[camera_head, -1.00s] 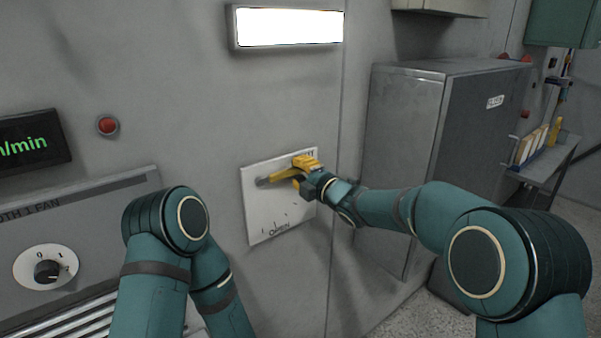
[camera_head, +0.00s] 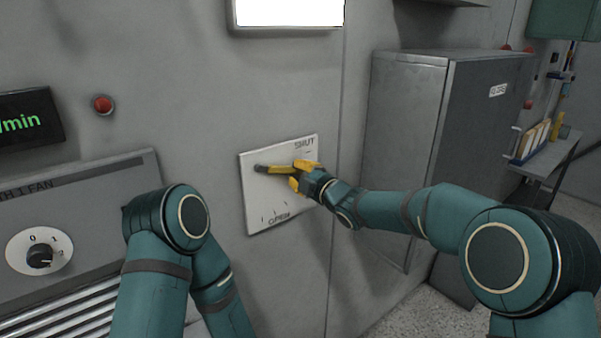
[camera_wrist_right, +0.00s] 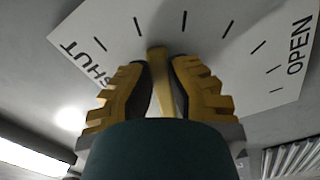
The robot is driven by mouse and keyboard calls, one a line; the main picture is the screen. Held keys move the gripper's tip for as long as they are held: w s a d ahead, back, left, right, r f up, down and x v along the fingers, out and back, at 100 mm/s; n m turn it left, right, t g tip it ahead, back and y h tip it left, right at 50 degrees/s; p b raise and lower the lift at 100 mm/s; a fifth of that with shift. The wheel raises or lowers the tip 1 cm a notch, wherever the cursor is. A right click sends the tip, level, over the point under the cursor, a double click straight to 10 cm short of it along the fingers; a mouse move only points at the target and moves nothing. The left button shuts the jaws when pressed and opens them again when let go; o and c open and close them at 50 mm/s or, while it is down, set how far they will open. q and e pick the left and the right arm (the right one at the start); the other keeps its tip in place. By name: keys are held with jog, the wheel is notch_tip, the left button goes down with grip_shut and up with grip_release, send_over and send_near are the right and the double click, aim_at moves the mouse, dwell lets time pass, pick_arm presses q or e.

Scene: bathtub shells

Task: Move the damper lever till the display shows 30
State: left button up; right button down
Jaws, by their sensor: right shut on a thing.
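The damper lever (camera_head: 275,169) is a yellow bar with a dark pivot end on a white plate (camera_head: 256,212) marked SHUT at the top and OPEN at the bottom. It points right, nearly level, nearer SHUT. My right gripper (camera_head: 303,176) is shut on the lever's right end. In the right wrist view, the lever (camera_wrist_right: 157,62) runs between the yellow fingers of the right gripper (camera_wrist_right: 163,90), with scale ticks around it. The display (camera_head: 25,119) at the left edge shows green "/min"; its number is out of frame. My left gripper is not in view.
A red button (camera_head: 103,104) sits on the wall beside the display. Below is a fan panel (camera_head: 85,185) with a black knob (camera_head: 40,256). A lit lamp (camera_head: 288,12) is above the plate. A grey cabinet (camera_head: 405,130) stands to the right, close to my right arm.

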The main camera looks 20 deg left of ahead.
jog(key=c, duration=1)
grip_release()
jog(key=shift+a, duration=0.1)
jog(key=shift+o, duration=0.7)
jog(key=shift+w, duration=0.1)
jog(key=v, duration=1.2)
